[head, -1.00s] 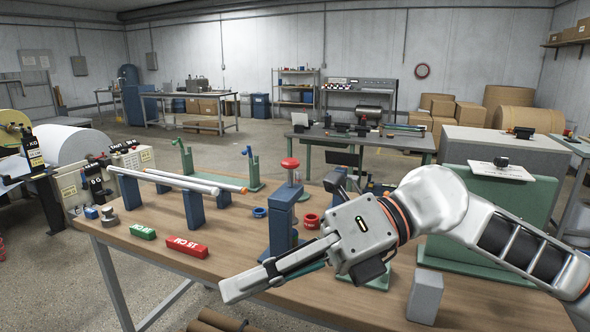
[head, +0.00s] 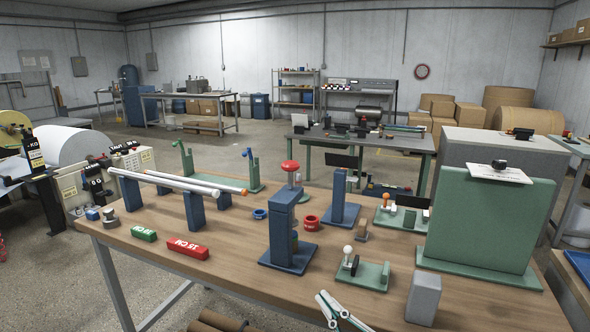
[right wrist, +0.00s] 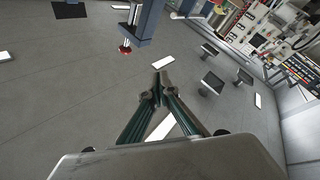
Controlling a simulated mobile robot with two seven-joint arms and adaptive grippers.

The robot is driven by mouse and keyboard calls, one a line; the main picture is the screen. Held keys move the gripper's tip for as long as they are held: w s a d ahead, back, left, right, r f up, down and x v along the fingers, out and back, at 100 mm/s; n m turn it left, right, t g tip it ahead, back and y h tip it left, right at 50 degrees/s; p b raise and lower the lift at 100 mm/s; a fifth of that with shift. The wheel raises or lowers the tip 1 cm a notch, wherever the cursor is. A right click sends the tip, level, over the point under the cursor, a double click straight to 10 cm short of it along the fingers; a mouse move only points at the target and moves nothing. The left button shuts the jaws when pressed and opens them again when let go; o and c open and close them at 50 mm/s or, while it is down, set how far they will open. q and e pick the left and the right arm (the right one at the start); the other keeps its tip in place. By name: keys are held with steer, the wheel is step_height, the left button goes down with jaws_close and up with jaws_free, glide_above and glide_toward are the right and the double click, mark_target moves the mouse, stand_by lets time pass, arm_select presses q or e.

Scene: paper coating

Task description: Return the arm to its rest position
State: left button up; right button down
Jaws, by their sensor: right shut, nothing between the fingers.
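My right gripper (head: 324,300) shows at the bottom edge of the head view, in front of the wooden table's near edge. Only its finger ends are in view there; the rest of the arm is out of the picture. In the right wrist view the fingers (right wrist: 158,80) come together at their tips, shut and empty, over a grey surface. My left gripper is not in view.
The wooden table (head: 215,255) holds a blue post stand (head: 282,235), a green panel (head: 485,220), a grey block (head: 424,297), a red block (head: 188,247), a green block (head: 144,233) and two white rods (head: 185,184). Its front middle stretch is bare.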

steer(key=s+d+f+m+g+h, duration=0.1)
steer(key=s+d+f+m+h, duration=0.15)
steer(key=f, duration=0.45)
steer(key=s+d+f+m+g+h, duration=0.1)
steer(key=s+d+f+m+h, duration=0.15)
steer(key=f, duration=0.45)
steer(key=s+d+f+m+g+h, duration=0.1)
steer(key=s+d+f+m+h, duration=0.2)
steer(key=f, duration=0.5)
steer(key=s+d+f+m+g+h, duration=0.1)
steer(key=s+d+f+g, duration=0.3)
steer(key=s+f, duration=0.8)
steer(key=shift+d+f+m+h, duration=0.4)
steer(key=shift+d+h, duration=0.1)
steer(key=shift+d, duration=0.35)
steer(key=shift+w+r, duration=0.15)
